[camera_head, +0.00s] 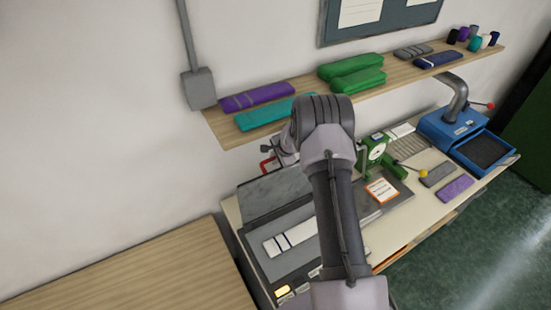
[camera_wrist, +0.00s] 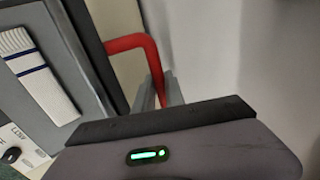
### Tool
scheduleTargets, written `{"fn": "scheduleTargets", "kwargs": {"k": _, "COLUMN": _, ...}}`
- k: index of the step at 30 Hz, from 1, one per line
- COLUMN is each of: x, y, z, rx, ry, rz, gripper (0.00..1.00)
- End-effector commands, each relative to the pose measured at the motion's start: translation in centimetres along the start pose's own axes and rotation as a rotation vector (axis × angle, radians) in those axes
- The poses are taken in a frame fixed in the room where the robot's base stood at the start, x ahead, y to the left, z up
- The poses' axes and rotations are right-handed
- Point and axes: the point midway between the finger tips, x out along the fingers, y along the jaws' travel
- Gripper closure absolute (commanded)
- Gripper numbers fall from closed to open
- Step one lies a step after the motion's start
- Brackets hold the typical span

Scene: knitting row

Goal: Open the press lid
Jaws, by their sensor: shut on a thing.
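The press lid (camera_head: 275,192) is a grey panel standing raised at the back of the press bed (camera_head: 272,265), in the head view. Its red handle (camera_head: 265,166) is at its top edge, and the handle also shows in the wrist view (camera_wrist: 136,44). My gripper (camera_wrist: 160,90) is shut on the red handle; the grip is partly hidden behind the gripper body. In the head view my gripper (camera_head: 284,150) is mostly hidden behind my arm. A white knit piece with dark stripes (camera_head: 285,240) lies on the exposed bed; it also shows in the wrist view (camera_wrist: 38,75).
A wooden shelf (camera_head: 215,122) with folded knits is on the wall just above my gripper. A green device with a dial (camera_head: 378,152) and a blue press (camera_head: 455,125) stand on the table to the right. A wooden surface (camera_head: 150,270) at left is bare.

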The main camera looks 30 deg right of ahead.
Motion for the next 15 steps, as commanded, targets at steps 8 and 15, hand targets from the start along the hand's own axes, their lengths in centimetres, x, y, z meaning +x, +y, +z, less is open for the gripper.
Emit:
{"fn": "scheduleTargets", "kwargs": {"k": 8, "x": -0.02, "y": -0.04, "z": 0.04, "rx": 0.0, "ry": -0.001, "rz": 0.0, "gripper": 0.64}}
{"fn": "scheduleTargets", "kwargs": {"k": 15, "x": -0.03, "y": -0.02, "z": 0.01, "rx": 0.0, "ry": 0.0, "rz": 0.0, "gripper": 0.64}}
